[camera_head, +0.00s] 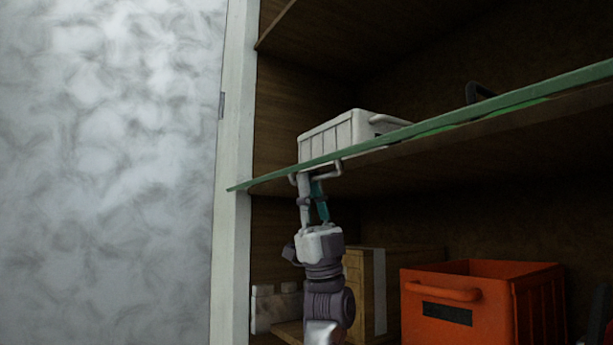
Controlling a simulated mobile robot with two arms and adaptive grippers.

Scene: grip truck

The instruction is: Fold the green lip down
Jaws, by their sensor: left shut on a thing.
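The green lip (430,124) is a long, thin strip along the front of the upper shelf. It runs from the cabinet's left post up to the right edge of the view. My left gripper (317,177) reaches up from below to the left part of the lip, with its fingers at the lip's lower edge. It is shut on the lip; the exact contact is small and partly hidden. My right gripper is not in view.
A white crate (335,136) stands on the upper shelf just behind the lip, above my gripper. A dark handle-like thing (478,92) shows farther right. Below are an orange crate (535,300), a cardboard box (362,290) and a pale block-like thing (270,308). A pale post (231,240) borders the left.

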